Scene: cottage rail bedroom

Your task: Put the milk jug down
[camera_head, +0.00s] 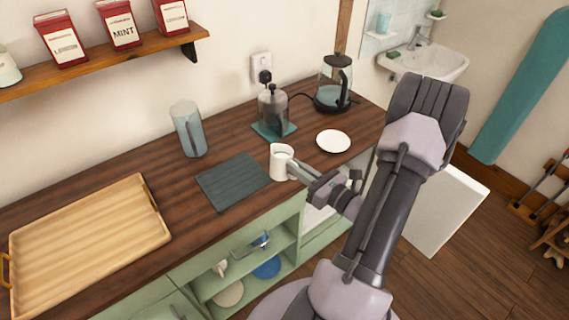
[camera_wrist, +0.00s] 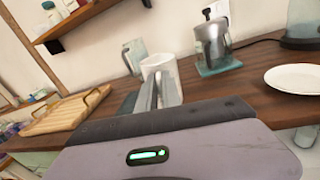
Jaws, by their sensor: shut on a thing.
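The milk jug is a small white jug (camera_head: 281,161) at the front edge of the wooden counter, right of a dark slate board. My gripper (camera_head: 294,166) reaches in from the right and is shut on the jug's near side. In the wrist view the white jug (camera_wrist: 161,72) stands upright just beyond my fingers (camera_wrist: 160,92), which hide its lower part. I cannot tell whether its base touches the counter.
The dark board (camera_head: 233,181) lies left of the jug, and a wooden tray (camera_head: 90,240) further left. A white plate (camera_head: 333,141), a metal pot on a teal mat (camera_head: 283,131), a glass kettle (camera_head: 334,84) and a grey-blue pitcher (camera_head: 187,130) stand around it. Bare counter lies between them.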

